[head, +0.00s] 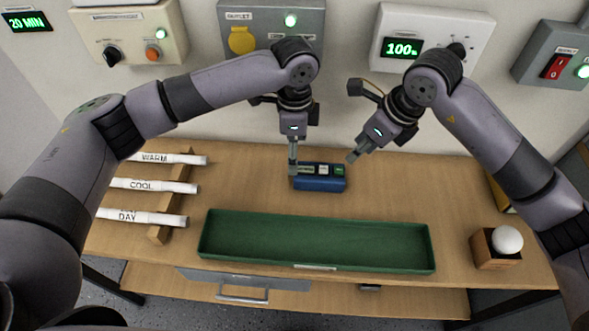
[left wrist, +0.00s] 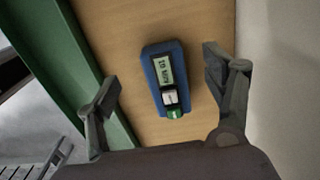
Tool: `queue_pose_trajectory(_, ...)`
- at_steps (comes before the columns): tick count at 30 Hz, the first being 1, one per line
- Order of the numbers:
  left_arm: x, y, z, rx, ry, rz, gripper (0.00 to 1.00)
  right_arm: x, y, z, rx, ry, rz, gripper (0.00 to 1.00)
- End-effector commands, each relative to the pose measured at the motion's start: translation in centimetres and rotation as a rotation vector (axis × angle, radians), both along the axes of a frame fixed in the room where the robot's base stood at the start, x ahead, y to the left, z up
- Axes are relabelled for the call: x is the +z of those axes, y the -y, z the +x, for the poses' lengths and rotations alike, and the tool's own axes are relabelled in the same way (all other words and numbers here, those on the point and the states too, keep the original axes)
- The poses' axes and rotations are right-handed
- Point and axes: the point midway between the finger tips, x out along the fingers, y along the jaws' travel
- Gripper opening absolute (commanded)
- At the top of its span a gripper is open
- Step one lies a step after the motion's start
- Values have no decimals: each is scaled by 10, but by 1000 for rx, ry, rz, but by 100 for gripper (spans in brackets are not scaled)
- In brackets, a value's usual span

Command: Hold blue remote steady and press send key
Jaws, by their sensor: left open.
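The blue remote (head: 319,184) lies on the wooden table behind the green tray. It has a pale display, a whitish key and a green key (head: 339,170) at its right end; the key labels are too small to read. In the left wrist view the remote (left wrist: 152,67) lies between the spread fingers of my left gripper (left wrist: 163,85), with gaps on both sides. In the head view my left gripper (head: 294,167) is at the remote's left end. My right gripper (head: 352,157) hangs empty just beyond the remote's right end, close to the green key; its finger opening is unclear.
The long green tray (head: 315,266) is empty in front of the remote. White labelled rods (head: 155,186) lie on a wooden rack at left. A white ball (head: 507,240) sits in a wooden box at right. Control boxes, one showing 100% (head: 402,48), line the wall.

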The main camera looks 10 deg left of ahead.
Motion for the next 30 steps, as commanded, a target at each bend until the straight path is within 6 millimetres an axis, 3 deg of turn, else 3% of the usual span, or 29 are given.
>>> queue_pose_trajectory(6,-44,-1,0,1,-2,2,75,0,0,0,0,0,0,33)
queue_pose_trajectory(12,-73,-1,0,2,-1,1,75,0,0,0,0,0,0,33)
queue_pose_trajectory(18,-87,-1,0,1,0,0,75,0,0,0,0,0,0,33)
queue_pose_trajectory(26,-88,0,0,1,1,0,75,0,0,0,0,0,0,33)
queue_pose_trajectory(30,-88,0,0,1,0,0,68,0,0,0,0,0,0,33)
